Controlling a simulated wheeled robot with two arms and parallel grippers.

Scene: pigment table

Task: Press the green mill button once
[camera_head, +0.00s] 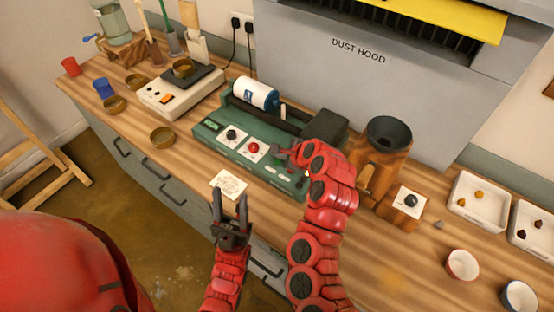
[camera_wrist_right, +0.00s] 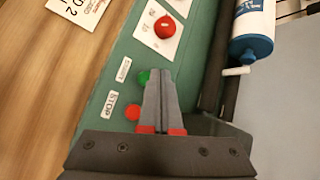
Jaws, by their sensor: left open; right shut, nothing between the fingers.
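The green mill (camera_head: 240,150) stands on the table in the middle of the head view, with a dial and a red knob on its front panel. In the right wrist view, the green button (camera_wrist_right: 144,76) sits beside a small white label, partly covered by my right fingertips. A red button (camera_wrist_right: 132,112) labelled STOP is below it. My right gripper (camera_wrist_right: 159,72) is shut and empty, its tips right beside the green button; I cannot tell whether they touch. In the head view it is over the panel's right end. My left gripper (camera_head: 230,195) is open and empty before the mill.
A white-and-blue bottle (camera_head: 256,93) lies on the mill's top. A paper card (camera_head: 229,185) lies in front of the mill. A brown grinder (camera_head: 384,160) stands to the right, and a white hotplate device (camera_head: 165,99) to the left. Several small bowls and trays occupy the table.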

